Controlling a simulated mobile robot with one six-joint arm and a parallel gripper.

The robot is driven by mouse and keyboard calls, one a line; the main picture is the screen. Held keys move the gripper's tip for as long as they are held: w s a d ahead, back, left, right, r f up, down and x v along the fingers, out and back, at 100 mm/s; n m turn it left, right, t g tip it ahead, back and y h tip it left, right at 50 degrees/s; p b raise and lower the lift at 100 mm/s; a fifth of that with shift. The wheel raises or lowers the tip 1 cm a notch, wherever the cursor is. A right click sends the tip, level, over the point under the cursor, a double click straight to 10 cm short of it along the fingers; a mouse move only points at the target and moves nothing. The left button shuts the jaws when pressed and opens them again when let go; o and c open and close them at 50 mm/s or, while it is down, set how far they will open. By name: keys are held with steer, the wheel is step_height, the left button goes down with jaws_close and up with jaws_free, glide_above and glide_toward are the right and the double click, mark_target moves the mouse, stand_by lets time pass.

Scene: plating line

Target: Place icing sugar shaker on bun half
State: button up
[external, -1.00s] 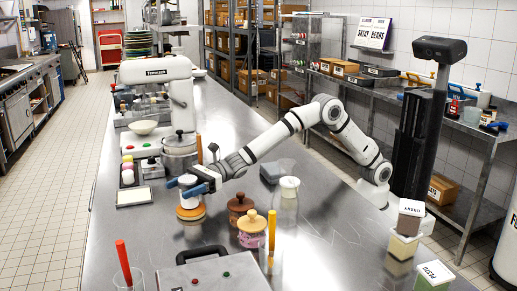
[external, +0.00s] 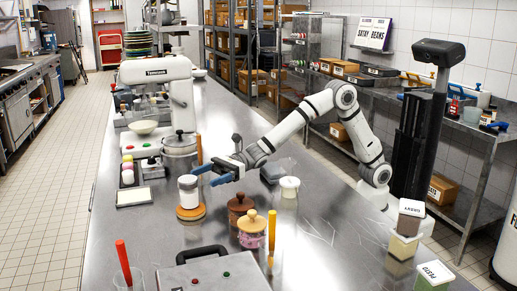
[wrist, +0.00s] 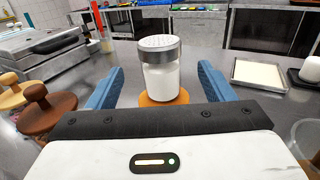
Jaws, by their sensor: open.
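The icing sugar shaker (external: 188,191), a white jar with a grey perforated lid, stands upright on the orange-brown bun half (external: 190,213). In the wrist view the shaker (wrist: 160,72) stands ahead of my gripper, with the bun half (wrist: 163,99) under it. My gripper (external: 205,176) is open, its blue fingers to the right of the shaker in the external view. In the wrist view the fingers (wrist: 160,92) are spread wide on either side, with clear gaps to the shaker.
A brown lidded pot (external: 240,207) and a pink pot with a tan lid (external: 252,230) stand right of the bun. A steel pot (external: 180,145) and a white tray (external: 134,197) are behind and left. A grey machine (external: 215,272) is at the front.

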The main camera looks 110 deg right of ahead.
steer(key=shift+v, duration=1.3)
